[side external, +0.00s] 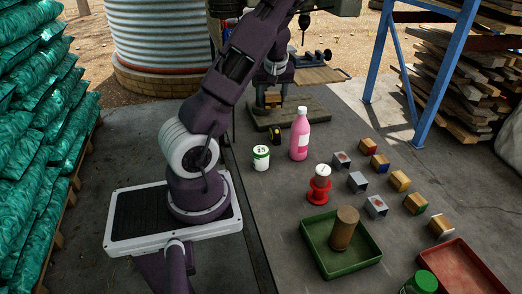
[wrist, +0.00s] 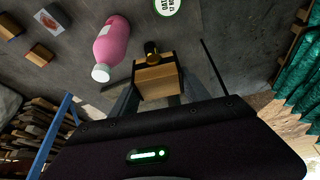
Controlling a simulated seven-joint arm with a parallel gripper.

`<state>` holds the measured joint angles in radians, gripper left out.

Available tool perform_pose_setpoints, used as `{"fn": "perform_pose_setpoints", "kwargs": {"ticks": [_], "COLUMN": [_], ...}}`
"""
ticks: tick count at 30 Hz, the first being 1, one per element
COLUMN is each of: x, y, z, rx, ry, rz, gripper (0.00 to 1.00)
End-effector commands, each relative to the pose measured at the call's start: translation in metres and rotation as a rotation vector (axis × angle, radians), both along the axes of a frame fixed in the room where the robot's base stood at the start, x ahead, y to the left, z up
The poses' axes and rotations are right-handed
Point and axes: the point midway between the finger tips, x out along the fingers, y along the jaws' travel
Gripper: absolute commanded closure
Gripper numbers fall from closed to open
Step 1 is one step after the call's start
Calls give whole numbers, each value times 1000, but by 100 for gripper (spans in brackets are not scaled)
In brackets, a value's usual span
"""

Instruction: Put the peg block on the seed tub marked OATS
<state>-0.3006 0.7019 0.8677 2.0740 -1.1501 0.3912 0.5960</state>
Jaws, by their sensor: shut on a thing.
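My gripper (side external: 272,90) is shut on a light wooden block, which I take as the peg block (wrist: 157,81). It hangs between my fingers in the wrist view and also shows in the side view (side external: 272,99), over or in front of the dark board. The seed tub (side external: 261,158) is white with a green rim and stands upright on the table, nearer the camera than my gripper. Its round top (wrist: 166,6) is cut by the upper edge of the wrist view, with upside-down lettering that seems to read OATS. No object shows on its top.
A pink bottle (side external: 300,134) stands right of the tub.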

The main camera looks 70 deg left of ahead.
Motion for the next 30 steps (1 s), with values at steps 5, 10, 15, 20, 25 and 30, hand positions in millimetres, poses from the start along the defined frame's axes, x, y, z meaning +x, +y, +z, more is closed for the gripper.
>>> {"fn": "perform_pose_setpoints", "kwargs": {"ticks": [5, 10, 15, 20, 25, 30], "x": [-34, -48, -48, -50, -49, -50], "y": [-17, -24, -24, -25, -24, -24], "z": [-2, -9, -22, -39, -53, -90], "rx": [-2, -3, -3, -7, -3, -3], "ry": [8, 11, 11, 20, 15, 21], "rz": [133, 192, 190, 190, 188, 185], "gripper": [88, 88, 88, 88, 88, 88]}}
